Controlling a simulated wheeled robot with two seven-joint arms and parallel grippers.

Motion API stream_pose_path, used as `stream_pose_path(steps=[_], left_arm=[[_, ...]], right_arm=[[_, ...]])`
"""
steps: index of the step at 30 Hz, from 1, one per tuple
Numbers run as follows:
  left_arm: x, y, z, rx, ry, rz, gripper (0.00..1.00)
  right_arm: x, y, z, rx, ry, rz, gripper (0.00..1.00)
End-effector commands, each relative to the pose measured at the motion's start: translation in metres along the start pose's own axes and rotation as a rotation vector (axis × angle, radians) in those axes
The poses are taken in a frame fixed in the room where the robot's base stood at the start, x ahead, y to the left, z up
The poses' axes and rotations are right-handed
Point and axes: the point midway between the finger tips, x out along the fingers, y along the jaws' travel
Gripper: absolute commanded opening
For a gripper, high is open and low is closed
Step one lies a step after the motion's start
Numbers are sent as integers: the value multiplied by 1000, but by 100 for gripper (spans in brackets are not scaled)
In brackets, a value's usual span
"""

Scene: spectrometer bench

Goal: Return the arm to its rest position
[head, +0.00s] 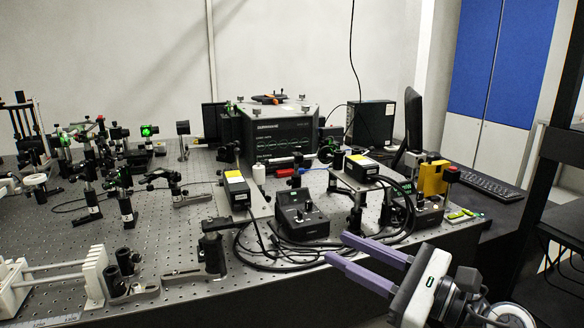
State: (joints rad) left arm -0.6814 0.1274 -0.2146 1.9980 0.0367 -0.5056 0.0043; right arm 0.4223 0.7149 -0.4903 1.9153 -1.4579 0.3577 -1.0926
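My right gripper (352,257) comes in from the lower right in the head view. Its two long purple-grey fingers point left over the front right edge of the optical bench (180,238). The fingers are apart, with a clear gap between them, and nothing shows between them. The fingertips are near black cables and a black control box (302,216); whether they touch anything cannot be told. My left gripper is not in view.
Optical mounts (125,205) crowd the left of the bench. A large black spectrometer box (275,132) stands at the back middle. A yellow block (432,178) and a keyboard (486,184) are at the right. Cables (262,262) loop near the front edge. A dark frame (550,170) stands far right.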

Motion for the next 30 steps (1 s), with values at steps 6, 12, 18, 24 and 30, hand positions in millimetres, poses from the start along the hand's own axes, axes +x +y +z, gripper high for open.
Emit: stream_pose_path(steps=[6,12,18,24,30], left_arm=[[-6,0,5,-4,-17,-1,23],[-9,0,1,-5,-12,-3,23],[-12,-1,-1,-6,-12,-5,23],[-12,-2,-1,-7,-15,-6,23],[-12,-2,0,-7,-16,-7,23]], right_arm=[[-34,28,-70,1251,-214,-266,30],[-106,79,-189,2245,-404,-689,30],[-178,174,-271,-2834,617,1146,30],[-221,249,-299,-2349,610,1128,30],[-230,268,-303,-2232,610,1119,30]])
